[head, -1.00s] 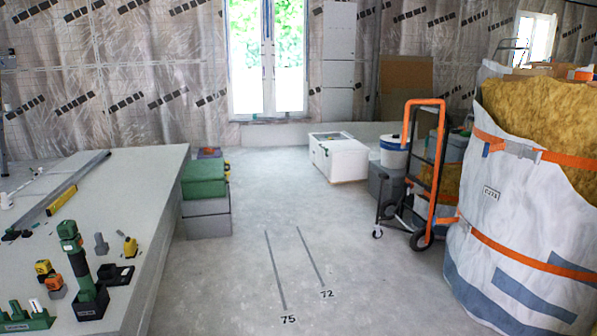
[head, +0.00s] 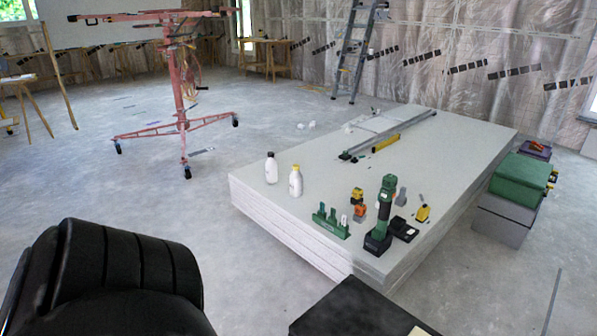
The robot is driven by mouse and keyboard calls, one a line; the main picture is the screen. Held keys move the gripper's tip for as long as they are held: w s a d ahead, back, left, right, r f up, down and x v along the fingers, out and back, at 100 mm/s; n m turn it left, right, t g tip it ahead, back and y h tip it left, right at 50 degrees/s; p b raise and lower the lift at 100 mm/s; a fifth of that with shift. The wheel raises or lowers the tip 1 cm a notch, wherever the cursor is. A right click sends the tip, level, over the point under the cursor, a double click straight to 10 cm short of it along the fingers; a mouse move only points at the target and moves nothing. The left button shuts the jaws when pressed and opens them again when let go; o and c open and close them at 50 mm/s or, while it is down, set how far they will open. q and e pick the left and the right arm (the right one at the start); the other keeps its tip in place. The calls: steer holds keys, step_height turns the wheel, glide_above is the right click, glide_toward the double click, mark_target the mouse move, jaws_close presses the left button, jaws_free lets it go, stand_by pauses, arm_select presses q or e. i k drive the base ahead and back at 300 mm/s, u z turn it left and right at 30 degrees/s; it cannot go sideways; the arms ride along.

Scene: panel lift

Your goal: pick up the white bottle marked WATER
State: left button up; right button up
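Two white bottles stand upright near the left edge of a stack of pale panels (head: 330,240) in the head view. One bottle has a dark cap (head: 271,172); the other has a yellow cap (head: 295,184) and stands slightly nearer, to its right. Their markings are too small to read, so I cannot tell which is marked WATER. Neither gripper is in view. A black ribbed part, apparently of my own arm, fills the lower left.
A green drill (head: 384,210), a green rack (head: 331,223) and small yellow and orange tools stand right of the bottles. A long metal rail (head: 400,128) lies behind. A red panel lift (head: 180,90) stands at the left; green-and-grey cases (head: 508,210) at the right.

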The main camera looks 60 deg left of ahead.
mark_target(296, 177)
steer(key=u, duration=2.9)
steer(key=i, duration=3.45)
steer(key=u, duration=2.3)
steer(key=k, duration=1.15)
steer(key=z, duration=3.05)
